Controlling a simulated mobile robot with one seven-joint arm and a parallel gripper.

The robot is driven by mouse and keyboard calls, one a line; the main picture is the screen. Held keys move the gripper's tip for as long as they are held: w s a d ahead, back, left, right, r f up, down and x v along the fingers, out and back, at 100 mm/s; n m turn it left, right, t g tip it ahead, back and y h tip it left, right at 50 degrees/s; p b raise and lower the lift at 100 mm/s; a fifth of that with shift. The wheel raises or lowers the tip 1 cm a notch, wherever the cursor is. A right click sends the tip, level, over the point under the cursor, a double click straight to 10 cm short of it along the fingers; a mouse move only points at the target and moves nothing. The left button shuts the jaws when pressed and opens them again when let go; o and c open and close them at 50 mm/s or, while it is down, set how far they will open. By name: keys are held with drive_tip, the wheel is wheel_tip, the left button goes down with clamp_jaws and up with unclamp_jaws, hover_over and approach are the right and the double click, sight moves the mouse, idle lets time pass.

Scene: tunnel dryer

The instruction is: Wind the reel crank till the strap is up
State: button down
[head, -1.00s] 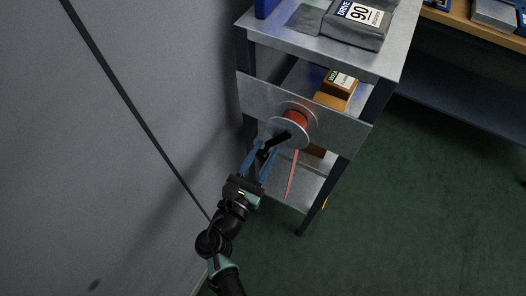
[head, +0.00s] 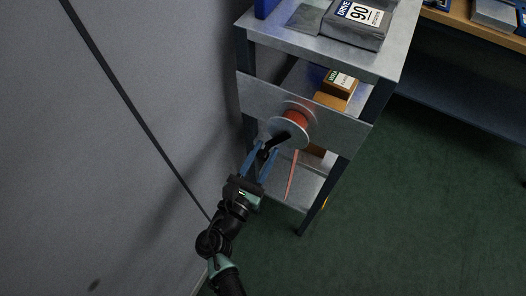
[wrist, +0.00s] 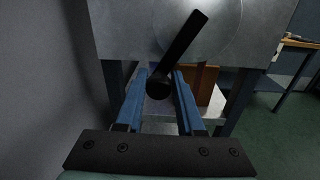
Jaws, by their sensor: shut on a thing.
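The reel (head: 298,117) is a pale disc with red strap wound on it, mounted on a grey metal panel of a shelf unit. A pinkish-red strap (head: 291,176) hangs below it, its lower end near the bottom shelf. The black crank (head: 279,140) slants down-left from the reel's face; in the wrist view its arm (wrist: 184,45) runs down to a round black handle (wrist: 158,87). My gripper (head: 261,152) has blue fingers, shut on the crank handle, one finger on each side. The wrist view shows its fingers (wrist: 160,80) too, and a little of the strap behind the crank.
A grey wall (head: 130,150) stands close on the left of my arm. The shelf unit (head: 345,62) carries a package marked 90 on top and an orange-brown box (head: 335,96) on a lower shelf. A workbench (head: 475,20) is at upper right. Green floor is clear at right.

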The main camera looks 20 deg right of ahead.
drive_tip(key=shift+w+a+r, duration=0.25)
wheel_tip(320, 180, up, 12)
drive_tip(key=m+h+b, duration=0.1)
drive_tip(key=m+b, duration=1.3)
drive_tip(key=m, duration=1.1)
drive_tip(key=shift+s+d+r+g, duration=0.25)
drive_tip(key=shift+d+g, duration=0.05)
drive_tip(key=shift+g, duration=0.1)
